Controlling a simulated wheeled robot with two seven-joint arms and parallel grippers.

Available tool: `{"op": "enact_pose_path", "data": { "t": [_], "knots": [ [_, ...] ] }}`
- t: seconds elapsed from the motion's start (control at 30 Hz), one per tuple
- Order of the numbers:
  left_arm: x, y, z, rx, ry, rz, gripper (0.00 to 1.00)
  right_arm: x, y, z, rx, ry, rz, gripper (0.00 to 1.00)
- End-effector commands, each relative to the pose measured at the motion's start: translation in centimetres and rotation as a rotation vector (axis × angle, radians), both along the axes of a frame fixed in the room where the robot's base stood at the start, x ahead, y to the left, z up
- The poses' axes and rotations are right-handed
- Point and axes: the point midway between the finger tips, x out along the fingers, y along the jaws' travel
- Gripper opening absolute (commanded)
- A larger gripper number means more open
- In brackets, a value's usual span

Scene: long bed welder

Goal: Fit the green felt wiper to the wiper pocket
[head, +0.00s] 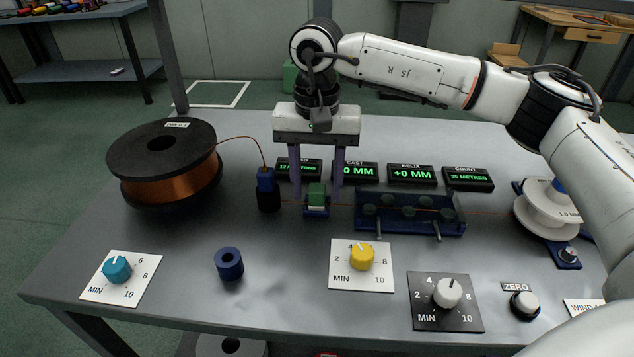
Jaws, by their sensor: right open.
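The green felt wiper (317,193) is a small green block in the wiper pocket (317,211), a small blue holder on the bench with a pale strip showing below the green. My right gripper (317,196) comes down from above with its two purple fingers apart, one on each side of the wiper. Small gaps show between the fingers and the green block, so it looks open and not clamped. Whether the wiper is fully seated cannot be told from this angle. My left gripper is not in view.
A copper wire spool (170,180) stands left, its wire running to a dark blue guide (267,190). A blue roller straightener (410,212) sits close right of the pocket. Displays (411,175) stand behind. Knob panels (362,265) and a blue ring (229,264) lie in front.

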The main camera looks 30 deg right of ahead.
Motion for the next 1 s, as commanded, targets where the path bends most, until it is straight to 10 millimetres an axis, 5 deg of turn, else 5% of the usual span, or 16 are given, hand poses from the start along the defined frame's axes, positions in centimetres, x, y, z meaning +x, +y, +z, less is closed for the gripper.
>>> {"op": "enact_pose_path", "data": {
  "t": [0.53, 1.0],
  "knots": [
    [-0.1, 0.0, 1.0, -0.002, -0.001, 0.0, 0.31, 0.1, 0.0, 9.0, 0.001, -0.003, 0.0, 0.44],
    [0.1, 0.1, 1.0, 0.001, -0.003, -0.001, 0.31, 0.0, 0.0, 10.3, 0.0, 0.0, 0.001, 0.44]
  ]
}}
